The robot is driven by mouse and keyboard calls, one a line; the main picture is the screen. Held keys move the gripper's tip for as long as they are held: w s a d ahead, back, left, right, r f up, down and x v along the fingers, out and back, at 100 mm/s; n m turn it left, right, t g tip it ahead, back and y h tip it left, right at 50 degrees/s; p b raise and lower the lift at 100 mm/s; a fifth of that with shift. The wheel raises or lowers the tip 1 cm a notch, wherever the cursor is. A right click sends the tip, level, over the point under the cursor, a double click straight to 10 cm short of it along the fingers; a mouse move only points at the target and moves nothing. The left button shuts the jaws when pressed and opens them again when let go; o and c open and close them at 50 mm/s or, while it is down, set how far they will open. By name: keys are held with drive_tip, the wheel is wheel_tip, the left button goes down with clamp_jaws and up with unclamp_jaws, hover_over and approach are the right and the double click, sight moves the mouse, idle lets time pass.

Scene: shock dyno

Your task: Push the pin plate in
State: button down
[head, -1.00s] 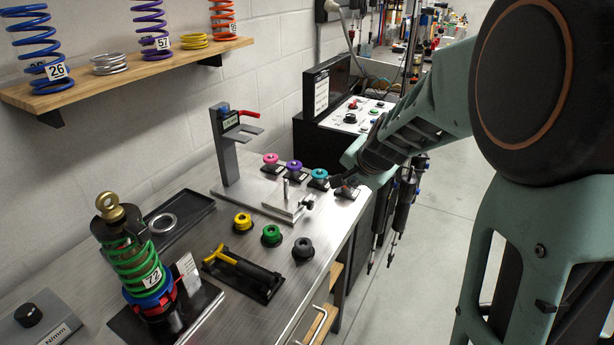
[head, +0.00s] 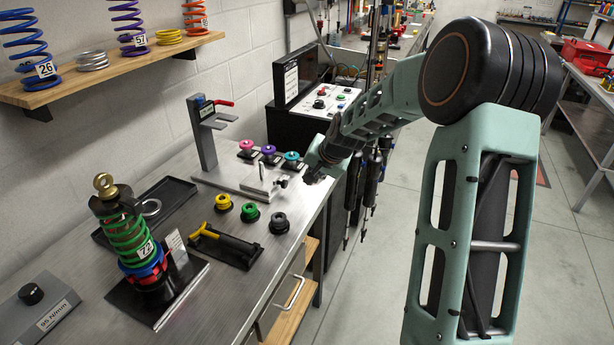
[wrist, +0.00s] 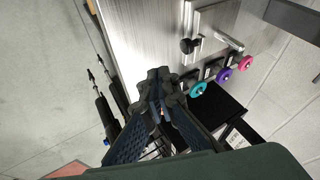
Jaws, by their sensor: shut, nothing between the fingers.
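The pin plate (head: 258,190) is a small pale metal plate with an upright pin, lying on the flat base of the grey metal stand (head: 205,140). A small knob (head: 283,182) sits at its right end. In the wrist view, the pin plate (wrist: 212,20) shows at the top with its silver pin and dark knob (wrist: 187,46). My gripper (head: 312,178) is right of the knob, near the bench's right edge, apart from the plate. In the wrist view, my gripper (wrist: 162,92) has its fingertips together and empty. I cannot tell its exact height over the bench.
Pink (head: 247,146), purple (head: 268,150) and turquoise (head: 292,156) spools stand behind the plate. Yellow (head: 223,202), green (head: 250,212) and grey (head: 279,222) ones stand in front. A yellow-handled tool (head: 225,242) and a green-spring shock (head: 130,240) are nearer. Dampers (head: 372,180) hang beyond the bench edge.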

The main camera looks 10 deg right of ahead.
drive_tip(key=p+x, duration=0.1)
drive_tip(key=x, duration=0.6)
drive_tip(key=shift+w+a+f, duration=0.1)
drive_tip(key=shift+w+a, duration=0.05)
drive_tip(key=shift+a, duration=0.05)
drive_tip(key=shift+w+a, duration=0.6)
drive_tip(key=shift+a, duration=0.3)
drive_tip(key=shift+w+a+p, duration=0.35)
drive_tip(key=shift+w+a, duration=0.1)
drive_tip(key=shift+a, duration=0.1)
